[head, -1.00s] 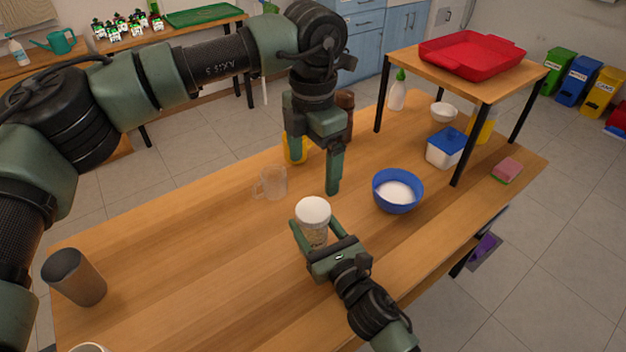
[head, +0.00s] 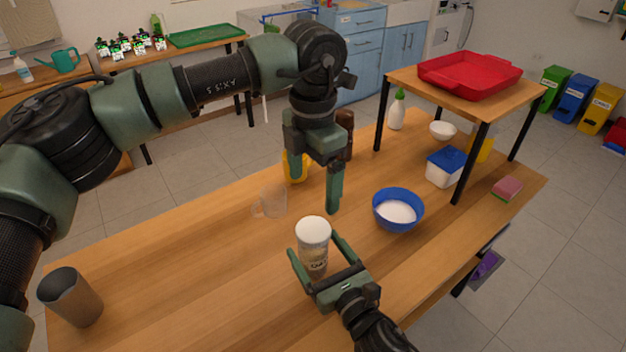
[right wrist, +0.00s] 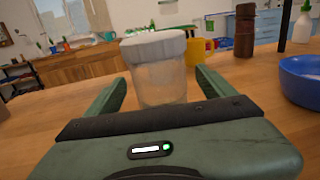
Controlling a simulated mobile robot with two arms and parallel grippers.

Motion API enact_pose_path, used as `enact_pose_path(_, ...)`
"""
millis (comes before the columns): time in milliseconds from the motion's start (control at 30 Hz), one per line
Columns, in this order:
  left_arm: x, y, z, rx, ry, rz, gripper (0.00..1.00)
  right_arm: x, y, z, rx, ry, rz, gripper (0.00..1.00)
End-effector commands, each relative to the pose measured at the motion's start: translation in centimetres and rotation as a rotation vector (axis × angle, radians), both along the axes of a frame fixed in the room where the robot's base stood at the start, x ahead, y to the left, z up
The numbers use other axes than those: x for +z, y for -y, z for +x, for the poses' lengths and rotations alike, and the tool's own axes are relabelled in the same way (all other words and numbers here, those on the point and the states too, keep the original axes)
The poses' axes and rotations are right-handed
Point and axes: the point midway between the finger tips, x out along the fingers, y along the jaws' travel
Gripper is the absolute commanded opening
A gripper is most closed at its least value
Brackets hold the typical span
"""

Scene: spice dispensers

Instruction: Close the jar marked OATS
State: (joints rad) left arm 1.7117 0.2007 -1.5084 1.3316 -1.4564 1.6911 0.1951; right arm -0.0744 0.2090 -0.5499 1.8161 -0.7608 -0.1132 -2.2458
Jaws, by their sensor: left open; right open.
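The jar (head: 314,258) is clear with a label that seems to read "Oats", and it stands upright on the wooden table. A white lid (head: 313,229) sits on its top; I cannot tell how tightly. My right gripper (head: 314,262) is open, its fingers on either side of the jar's lower part. In the right wrist view the jar (right wrist: 161,82) stands ahead, with visible gaps to the fingers, and its lid (right wrist: 154,45) is above finger height.
A blue bowl of white contents (head: 397,211) stands right of the jar. A clear mug (head: 272,202) and a yellow container (head: 295,167) are behind. A grey cup (head: 70,297) stands at left. A small raised table (head: 410,82) with a red tray (head: 469,67) is at back right.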

Motion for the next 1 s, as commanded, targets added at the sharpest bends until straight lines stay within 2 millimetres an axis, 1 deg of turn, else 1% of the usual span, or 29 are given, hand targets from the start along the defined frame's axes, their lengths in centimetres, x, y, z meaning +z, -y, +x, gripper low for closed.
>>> enact_pose_path(33,-0.3,0.0,0.0,0.0,0.0,0.0,0.9,-0.2,0.5,-1.0,0.001,-0.002,-0.002,0.84)
enact_pose_path(200,-0.8,0.0,0.0,0.0,0.0,0.0,0.9,-0.3,1.8,-3.5,0.0,-0.003,-0.001,0.84)
enact_pose_path(333,-1.0,0.0,0.0,0.0,0.0,0.0,0.9,-0.1,2.5,-4.7,0.0,-0.001,0.0,0.84)
enact_pose_path(467,-1.0,0.0,0.0,0.0,0.0,0.0,0.9,-0.1,2.7,-5.1,0.0,-0.001,0.0,0.84)
enact_pose_path(1000,-1.0,0.0,0.0,0.0,0.0,0.0,0.9,0.0,2.7,-5.1,0.0,-0.001,0.0,0.84)
